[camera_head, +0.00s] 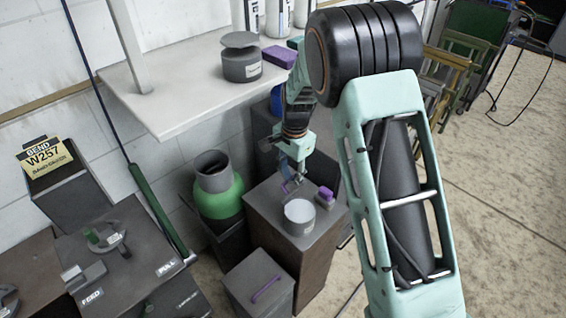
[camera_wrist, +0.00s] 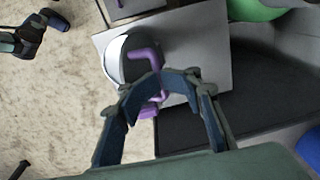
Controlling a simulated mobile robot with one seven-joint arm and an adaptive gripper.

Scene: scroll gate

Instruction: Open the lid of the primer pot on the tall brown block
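The tall brown block (camera_head: 262,212) stands below the shelf. A round, pale-topped pot (camera_head: 299,216) sits on it. The fingers hide part of the bar and pot.
A small purple-topped piece (camera_head: 325,194) lies beside the pot. A low dark block (camera_head: 258,280) with a purple handle stands in front. A green tank (camera_head: 217,193) is at the left. The shelf (camera_head: 170,105) overhead carries another pot (camera_head: 242,66) and a purple block (camera_head: 279,57).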

